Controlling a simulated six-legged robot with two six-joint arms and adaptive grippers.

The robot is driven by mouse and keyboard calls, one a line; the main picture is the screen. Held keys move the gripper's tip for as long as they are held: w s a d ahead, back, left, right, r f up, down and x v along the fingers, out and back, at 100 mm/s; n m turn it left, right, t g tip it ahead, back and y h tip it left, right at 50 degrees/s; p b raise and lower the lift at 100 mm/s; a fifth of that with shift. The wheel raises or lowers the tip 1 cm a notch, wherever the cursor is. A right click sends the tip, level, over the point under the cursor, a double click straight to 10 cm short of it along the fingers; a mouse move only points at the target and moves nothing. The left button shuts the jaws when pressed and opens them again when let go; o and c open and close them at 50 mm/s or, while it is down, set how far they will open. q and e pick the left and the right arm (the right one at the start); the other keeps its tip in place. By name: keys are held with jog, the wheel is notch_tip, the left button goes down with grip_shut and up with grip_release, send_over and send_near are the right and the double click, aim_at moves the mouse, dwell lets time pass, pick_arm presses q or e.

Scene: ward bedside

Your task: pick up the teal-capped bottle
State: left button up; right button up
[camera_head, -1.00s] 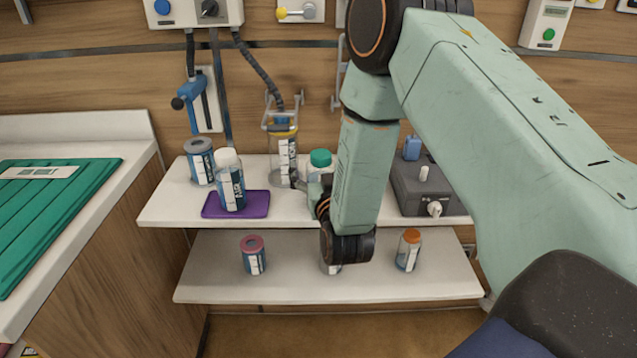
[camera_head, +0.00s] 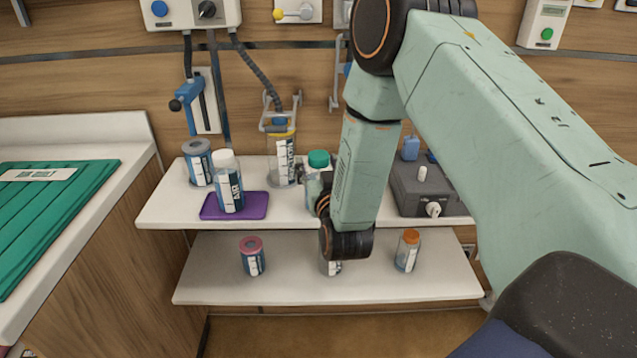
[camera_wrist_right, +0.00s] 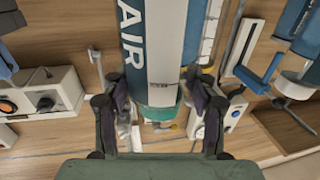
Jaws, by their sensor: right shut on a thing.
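The teal-capped bottle (camera_head: 316,194) stands upright at the upper shelf, partly hidden behind my right forearm and gripper. I cannot tell whether its base touches the shelf. My right gripper (camera_head: 320,184) is at the bottle's side, below the cap, and shut on it. My left gripper is not in view.
On the upper shelf (camera_head: 175,208), a white-capped bottle (camera_head: 228,188) stands on a purple mat (camera_head: 260,206). A grey-topped container (camera_head: 197,165), a yellow-ringed jar (camera_head: 283,165) and a grey box (camera_head: 428,192) are nearby. The lower shelf (camera_head: 205,278) holds a pink-topped container (camera_head: 252,258) and an orange-capped bottle (camera_head: 407,252).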

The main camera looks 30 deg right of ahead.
jog(key=shift+w, duration=0.1)
jog(key=shift+c, duration=1.4)
jog(key=shift+d, duration=0.15)
jog(key=shift+c, duration=0.2)
jog(key=shift+r, duration=0.1)
